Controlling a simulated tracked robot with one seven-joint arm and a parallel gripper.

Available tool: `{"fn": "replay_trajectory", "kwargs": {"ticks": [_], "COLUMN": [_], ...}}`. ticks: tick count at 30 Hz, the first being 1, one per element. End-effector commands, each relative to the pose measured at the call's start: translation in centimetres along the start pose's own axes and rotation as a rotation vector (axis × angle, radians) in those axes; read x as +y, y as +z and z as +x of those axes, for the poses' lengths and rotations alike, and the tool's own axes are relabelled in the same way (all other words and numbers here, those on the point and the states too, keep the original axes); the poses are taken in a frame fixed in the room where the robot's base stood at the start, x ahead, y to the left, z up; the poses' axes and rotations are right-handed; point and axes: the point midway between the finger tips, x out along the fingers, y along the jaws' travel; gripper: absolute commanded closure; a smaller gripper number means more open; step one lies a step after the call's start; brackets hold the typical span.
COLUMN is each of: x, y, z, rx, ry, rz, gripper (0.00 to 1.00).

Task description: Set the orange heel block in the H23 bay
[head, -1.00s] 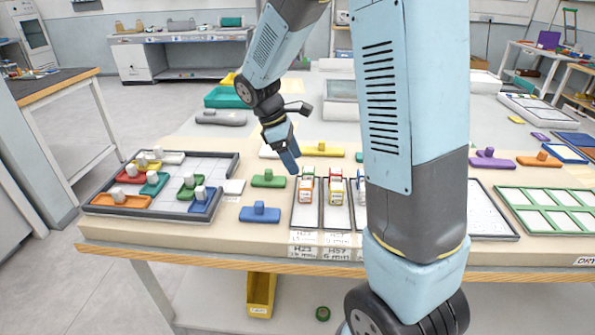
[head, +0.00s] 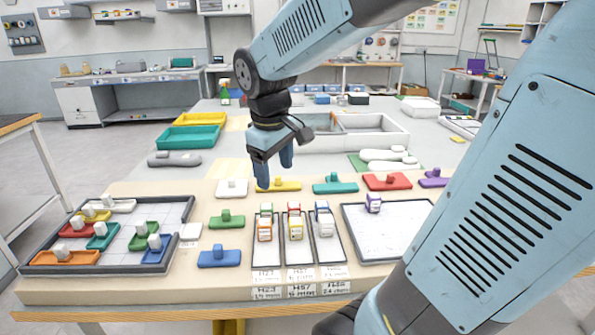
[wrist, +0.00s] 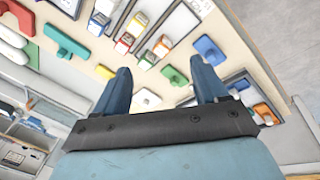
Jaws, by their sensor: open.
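In the wrist view the orange block (wrist: 162,46) shows beyond the fingers, near the green one (wrist: 149,60). My gripper (head: 274,172) is open and empty, its fingers pointing down above the table, behind the bays. Its two fingers also show wide apart in the wrist view (wrist: 160,68).
A dark-rimmed tray (head: 186,212) of knobbed pieces is left. A green handled piece (head: 227,220) and a blue one (head: 220,257) lie between. A yellow one (head: 279,185) is near the gripper.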

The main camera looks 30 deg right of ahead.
Motion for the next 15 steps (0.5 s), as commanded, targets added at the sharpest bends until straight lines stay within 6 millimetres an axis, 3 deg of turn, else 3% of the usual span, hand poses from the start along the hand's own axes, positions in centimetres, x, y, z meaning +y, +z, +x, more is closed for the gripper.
{"fn": "replay_trajectory", "kwargs": {"ticks": [6,15], "x": [-1.1,-2.7], "y": [3.8,7.7], "z": [-2.7,-4.7], "rx": [0.139,0.296], "ry": [-0.001,-0.026], "rz": [0.217,0.459], "gripper": [0.28,0.28]}}
